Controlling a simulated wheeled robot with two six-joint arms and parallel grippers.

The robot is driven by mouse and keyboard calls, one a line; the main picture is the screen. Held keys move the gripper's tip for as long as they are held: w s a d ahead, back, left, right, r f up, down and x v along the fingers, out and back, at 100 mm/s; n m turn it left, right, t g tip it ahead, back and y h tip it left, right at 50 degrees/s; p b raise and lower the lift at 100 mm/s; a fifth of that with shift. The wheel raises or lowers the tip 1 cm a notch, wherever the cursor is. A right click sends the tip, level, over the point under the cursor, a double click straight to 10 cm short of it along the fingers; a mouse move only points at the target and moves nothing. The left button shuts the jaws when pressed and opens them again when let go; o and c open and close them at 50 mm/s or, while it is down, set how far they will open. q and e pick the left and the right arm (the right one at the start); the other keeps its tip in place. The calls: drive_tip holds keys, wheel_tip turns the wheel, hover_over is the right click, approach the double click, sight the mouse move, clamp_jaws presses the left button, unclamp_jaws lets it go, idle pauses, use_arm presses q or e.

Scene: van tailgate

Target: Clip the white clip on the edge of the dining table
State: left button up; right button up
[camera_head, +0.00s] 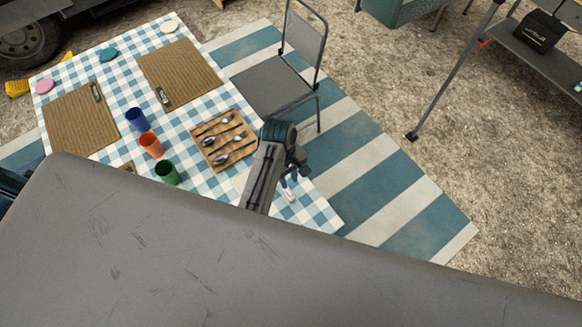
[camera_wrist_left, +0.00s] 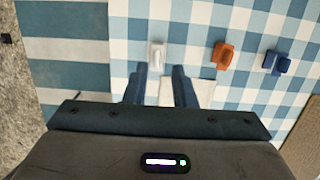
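The dining table (camera_head: 318,212) has a blue and white checked cloth. In the left wrist view, the white clip (camera_wrist_left: 156,55) lies on the cloth a little in from the table's edge, with the striped mat beyond on the left. My left gripper (camera_wrist_left: 161,80) is open and empty, its two fingers pointing toward the clip with a gap left between. In the head view the left gripper (camera_head: 287,182) hangs over the near right part of the table, and the white clip (camera_head: 290,196) shows small beside its fingers. My right gripper is not in view.
A wooden cutlery tray (camera_head: 225,140), blue (camera_head: 136,119), orange (camera_head: 151,145) and green (camera_head: 167,172) cups and woven placemats (camera_head: 180,72) occupy the table. A chair (camera_head: 272,88) stands behind.

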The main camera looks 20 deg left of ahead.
sight(290, 192)
use_arm(q)
drive_tip(key=f, duration=0.4)
drive_tip(key=shift+w, duration=0.3)
drive_tip(key=shift+s+f+b, duration=0.2)
drive_tip(key=shift+f+b, duration=0.15)
drive_tip(key=shift+f, duration=1.15)
drive_tip(key=shift+w+f+b, duration=0.15)
drive_tip(key=shift+f+b, duration=0.15)
drive_tip(key=shift+f, duration=0.8)
clamp_jaws()
drive_tip(key=shift+r+p, duration=0.65)
drive_tip(key=shift+r, duration=1.85)
